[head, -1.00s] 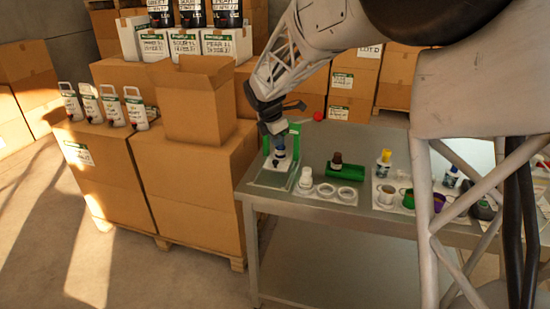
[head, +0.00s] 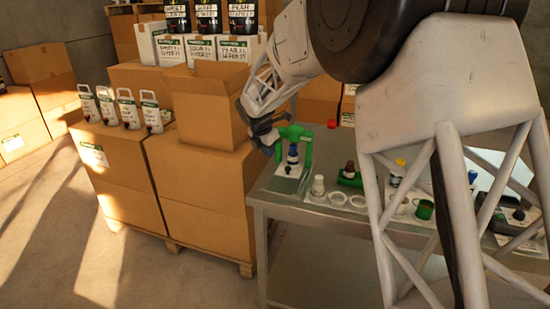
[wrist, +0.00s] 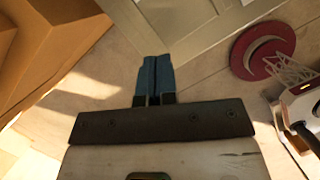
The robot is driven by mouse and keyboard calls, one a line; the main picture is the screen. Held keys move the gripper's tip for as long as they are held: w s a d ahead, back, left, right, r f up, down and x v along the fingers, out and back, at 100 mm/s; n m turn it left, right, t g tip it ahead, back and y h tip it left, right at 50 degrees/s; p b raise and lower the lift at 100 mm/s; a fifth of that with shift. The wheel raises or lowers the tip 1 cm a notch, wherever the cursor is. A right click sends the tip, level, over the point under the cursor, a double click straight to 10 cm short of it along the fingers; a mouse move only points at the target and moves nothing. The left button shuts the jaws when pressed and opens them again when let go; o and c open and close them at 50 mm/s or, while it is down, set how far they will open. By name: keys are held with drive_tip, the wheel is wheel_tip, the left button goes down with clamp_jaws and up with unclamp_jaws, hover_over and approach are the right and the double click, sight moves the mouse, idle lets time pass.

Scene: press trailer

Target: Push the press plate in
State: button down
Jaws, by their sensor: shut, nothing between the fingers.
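The green press frame (head: 308,150) stands upright at the left end of the metal table. A small bottle with a blue top (head: 292,156) stands inside it, on a pale base (head: 288,171). The press plate cannot be told apart from the frame's green parts at this size. My gripper (head: 268,145) is just left of the frame, near the table's left edge; whether it touches the frame is unclear. In the wrist view its two dark blue fingers (wrist: 155,78) are shut together and empty. The press does not show clearly there.
A tall open carton (head: 208,110) on stacked boxes stands close to the left of my gripper. A white bottle (head: 318,187), a green holder (head: 350,178) and cups are right of the press. A red knob (head: 332,124) shows behind it. The table edge (wrist: 205,50) crosses the wrist view.

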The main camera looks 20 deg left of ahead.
approach(285, 176)
drive_tip(key=f, duration=0.1)
drive_tip(key=s+f, duration=0.1)
drive_tip(key=s+a+f, duration=0.1)
drive_tip(key=shift+f, duration=0.4)
drive_tip(key=w, duration=0.1)
drive_tip(key=w+d, duration=0.1)
drive_tip(key=shift+w+d+f, duration=0.1)
drive_tip(key=shift+w+f, duration=0.1)
drive_tip(key=shift+w, duration=0.05)
drive_tip(key=shift+w+d, duration=0.25)
drive_tip(key=shift+w, duration=0.25)
